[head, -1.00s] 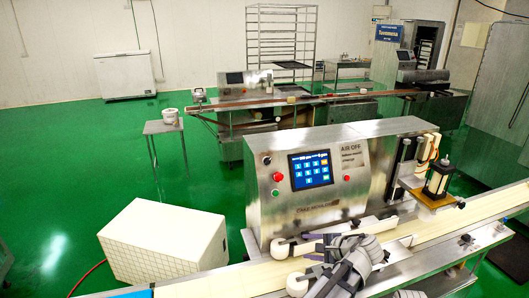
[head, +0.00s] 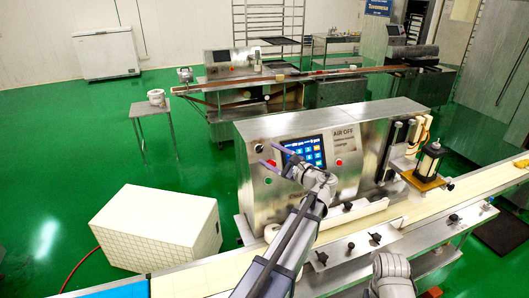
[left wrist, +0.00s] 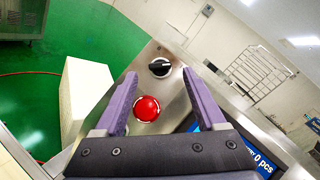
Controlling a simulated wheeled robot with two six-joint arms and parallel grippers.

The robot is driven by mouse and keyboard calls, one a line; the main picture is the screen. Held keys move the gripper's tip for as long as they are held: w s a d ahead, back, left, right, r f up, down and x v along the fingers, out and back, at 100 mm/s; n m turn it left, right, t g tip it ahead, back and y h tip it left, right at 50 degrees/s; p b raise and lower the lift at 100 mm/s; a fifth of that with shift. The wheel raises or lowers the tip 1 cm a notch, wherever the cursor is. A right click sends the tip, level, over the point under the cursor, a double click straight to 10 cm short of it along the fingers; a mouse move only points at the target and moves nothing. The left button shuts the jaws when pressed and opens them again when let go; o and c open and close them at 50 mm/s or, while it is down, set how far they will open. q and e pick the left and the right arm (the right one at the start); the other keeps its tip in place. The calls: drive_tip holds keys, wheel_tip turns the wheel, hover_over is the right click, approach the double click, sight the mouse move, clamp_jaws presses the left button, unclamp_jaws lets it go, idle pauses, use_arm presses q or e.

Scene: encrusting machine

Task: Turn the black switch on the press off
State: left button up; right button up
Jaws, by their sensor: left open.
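The press (head: 355,150) is a steel machine with a lit touch screen (head: 308,153). The black switch (head: 258,148) is on the left of its front panel. In the left wrist view the black switch (left wrist: 160,68) is a round knob with a pale mark, lying between the fingertips and beyond them. A red button (left wrist: 147,108) sits nearer the gripper base, also between the fingers. My left gripper (head: 271,155) is open and empty in front of the panel, its purple fingers apart on either side of the switch; I cannot tell if they touch the panel.
A green button (head: 268,181) is low on the panel. A conveyor belt (head: 410,212) runs along the press's front. A white tiled block (head: 155,228) stands on the floor at left. Another machine line (head: 235,80) is behind. The green floor at left is open.

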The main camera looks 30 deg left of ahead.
sight(260, 149)
use_arm(q)
drive_tip(key=shift+x, duration=1.65)
drive_tip(key=shift+c, duration=0.4)
clamp_jaws()
